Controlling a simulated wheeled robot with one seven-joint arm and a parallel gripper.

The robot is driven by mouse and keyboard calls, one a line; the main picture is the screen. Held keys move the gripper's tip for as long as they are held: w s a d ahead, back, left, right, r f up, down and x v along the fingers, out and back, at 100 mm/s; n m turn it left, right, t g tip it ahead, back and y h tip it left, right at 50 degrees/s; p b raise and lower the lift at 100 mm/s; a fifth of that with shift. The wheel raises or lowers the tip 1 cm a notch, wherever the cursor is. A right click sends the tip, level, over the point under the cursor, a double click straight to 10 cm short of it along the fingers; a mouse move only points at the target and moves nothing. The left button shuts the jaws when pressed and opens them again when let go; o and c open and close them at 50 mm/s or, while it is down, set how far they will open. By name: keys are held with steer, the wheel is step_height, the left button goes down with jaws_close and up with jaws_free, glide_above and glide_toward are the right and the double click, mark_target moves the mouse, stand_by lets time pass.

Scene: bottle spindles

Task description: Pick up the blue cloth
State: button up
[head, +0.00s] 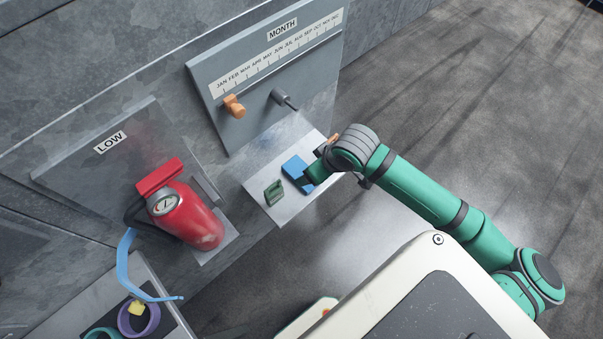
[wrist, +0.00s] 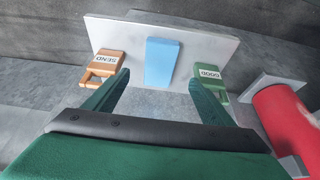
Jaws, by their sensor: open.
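The blue cloth (head: 297,168) lies flat on a light grey shelf (head: 286,208) below the month board. In the wrist view the cloth (wrist: 162,62) is a blue rectangle at the upper middle of the shelf (wrist: 211,48). My gripper (wrist: 160,85) is open, with one green finger on each side of the cloth's near end. The jaws hold nothing. In the head view my gripper (head: 311,176) is over the right part of the shelf and hides part of the cloth. I cannot tell whether the fingers touch the shelf.
An orange tag marked SEND (wrist: 105,64) is left of the cloth, close to my left finger. A green tag marked GOOD (wrist: 207,79) is right of it, close to my right finger. A red extinguisher (head: 190,217) stands left of the shelf. Orange and dark pegs (head: 235,107) project from the board.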

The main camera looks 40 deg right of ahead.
mark_target(302, 174)
steer(key=x, duration=1)
steer(key=shift+w+f, duration=0.25)
steer(key=c, duration=1.2)
